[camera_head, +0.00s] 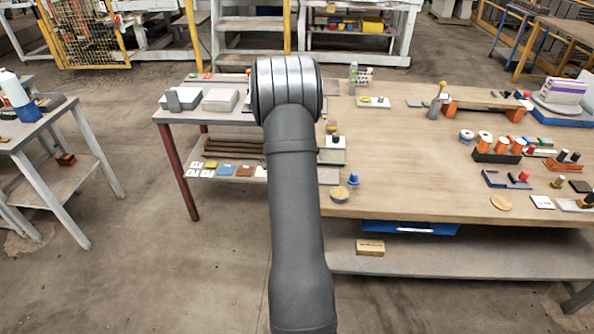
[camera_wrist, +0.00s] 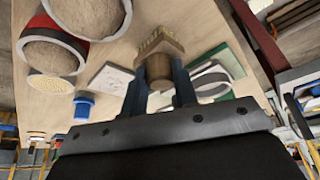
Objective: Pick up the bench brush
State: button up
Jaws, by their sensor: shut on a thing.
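The bench brush (camera_wrist: 160,41) shows in the wrist view, with a pale wooden block, a row of tan bristles and a brown round part below. My gripper (camera_wrist: 159,67) has its two dark blue fingers on either side of that brown part and is shut on it. The bristle end sticks out beyond the fingertips. In the head view my arm covers the gripper, and I cannot make out the brush there. From these frames I cannot tell whether the brush touches the bench.
The wooden workbench (camera_head: 420,180) holds many small items, including orange spools (camera_head: 484,141) at the right. Close to the gripper are a blue knob (camera_wrist: 84,106), a white card (camera_wrist: 111,79) and a green-edged plate (camera_wrist: 226,60). The bench's front middle is fairly clear.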

jog(key=shift+r, duration=0.6)
notch_tip(320, 180, up, 3)
jog(key=shift+f, duration=0.15)
jog(key=s+d+r, duration=0.5)
jog(key=d+r, duration=0.2)
jog(key=d, duration=0.3)
jog(key=shift+d, duration=0.3)
